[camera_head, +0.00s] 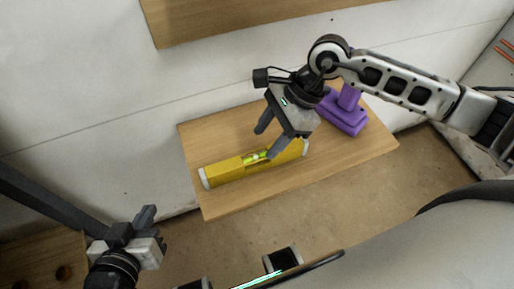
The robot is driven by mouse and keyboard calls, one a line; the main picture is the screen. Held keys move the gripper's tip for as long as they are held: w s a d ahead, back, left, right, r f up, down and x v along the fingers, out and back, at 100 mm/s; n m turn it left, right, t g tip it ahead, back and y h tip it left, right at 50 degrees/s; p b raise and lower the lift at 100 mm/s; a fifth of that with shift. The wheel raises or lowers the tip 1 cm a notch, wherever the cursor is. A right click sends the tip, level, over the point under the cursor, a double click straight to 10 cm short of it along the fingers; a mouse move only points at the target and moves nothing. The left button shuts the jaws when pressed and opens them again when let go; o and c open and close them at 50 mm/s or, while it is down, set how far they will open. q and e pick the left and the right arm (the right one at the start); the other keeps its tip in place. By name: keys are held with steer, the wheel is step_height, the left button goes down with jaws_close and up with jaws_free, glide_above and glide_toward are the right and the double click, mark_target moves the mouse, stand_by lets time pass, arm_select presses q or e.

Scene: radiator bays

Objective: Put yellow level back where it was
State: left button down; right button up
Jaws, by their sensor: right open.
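The yellow level (226,172) lies on a wooden shelf (213,205) against the white wall, its long side running from lower left to upper right. A green vial shows at its middle and pale caps at its ends. My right gripper (266,144) is open just above the level's right half, its fingers pointing down to the left. One finger overlaps the level in the picture; I cannot tell whether it touches. My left gripper (152,232) is at the lower left, away from the shelf; its jaws are too unclear to judge.
A purple tool (345,112) stands on the shelf just right of my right gripper. Another wooden shelf (215,22) is higher on the wall. A wooden surface with dark round spots (40,262) is at the lower left. The shelf's front right part is clear.

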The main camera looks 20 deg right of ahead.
steer(key=shift+v, duration=1.85)
